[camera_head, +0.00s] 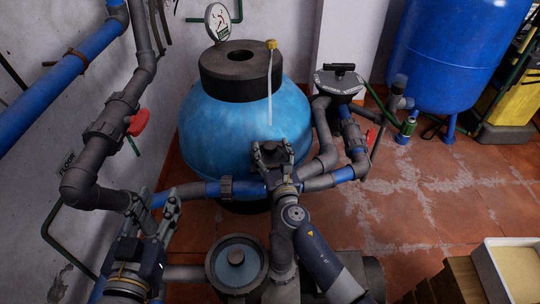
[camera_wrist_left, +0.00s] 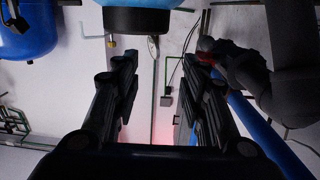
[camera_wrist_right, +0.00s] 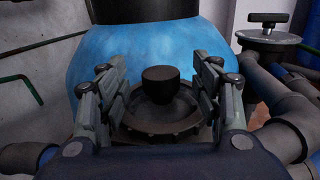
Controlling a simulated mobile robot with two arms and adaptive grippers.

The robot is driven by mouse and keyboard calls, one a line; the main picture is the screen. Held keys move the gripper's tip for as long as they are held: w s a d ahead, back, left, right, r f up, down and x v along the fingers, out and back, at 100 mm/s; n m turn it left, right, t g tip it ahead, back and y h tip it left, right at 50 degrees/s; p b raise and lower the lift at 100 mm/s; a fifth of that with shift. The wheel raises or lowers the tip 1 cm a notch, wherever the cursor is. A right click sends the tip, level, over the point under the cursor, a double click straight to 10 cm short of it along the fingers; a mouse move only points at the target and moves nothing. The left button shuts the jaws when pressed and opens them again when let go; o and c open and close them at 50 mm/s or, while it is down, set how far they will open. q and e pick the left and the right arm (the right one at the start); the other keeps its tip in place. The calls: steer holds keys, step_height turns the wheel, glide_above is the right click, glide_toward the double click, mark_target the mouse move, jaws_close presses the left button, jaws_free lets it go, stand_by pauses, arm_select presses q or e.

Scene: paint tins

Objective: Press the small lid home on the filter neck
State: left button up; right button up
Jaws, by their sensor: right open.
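The light blue filter tank (camera_head: 245,120) stands at the centre of the head view, with a wide dark collar (camera_head: 240,75) and an open hole on top, which I take as the filter neck. A small dark lid with a round knob (camera_wrist_right: 160,85) and a ribbed rim (camera_wrist_right: 160,122) sits in front of the tank in the right wrist view. My right gripper (camera_head: 272,157) is open, its fingers on either side of the knob with gaps; I cannot tell what supports the lid. My left gripper (camera_head: 153,212) is open and empty at the lower left; its spread fingers fill the left wrist view (camera_wrist_left: 158,85).
A pressure gauge (camera_head: 218,20) and a yellow-topped clear tube (camera_head: 271,75) rise by the collar. Grey and blue pipes with a red-handled valve (camera_head: 138,121) crowd the left. A round-lidded pot (camera_head: 236,262) stands in front. Open tiled floor (camera_head: 410,200) lies to the right.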

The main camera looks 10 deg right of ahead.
mark_target(270, 144)
steer(key=shift+w+f, duration=0.1)
steer(key=shift+w, duration=1.45)
arm_select(q)
steer(key=r, duration=0.1)
steer(key=r+t, duration=0.2)
steer(key=r, duration=0.1)
steer(key=shift+w+d+h, duration=0.1)
steer(key=shift+d+h, duration=0.2)
steer(key=shift+h, duration=0.1)
arm_select(e)
steer(key=c, duration=1.3)
jaws_close()
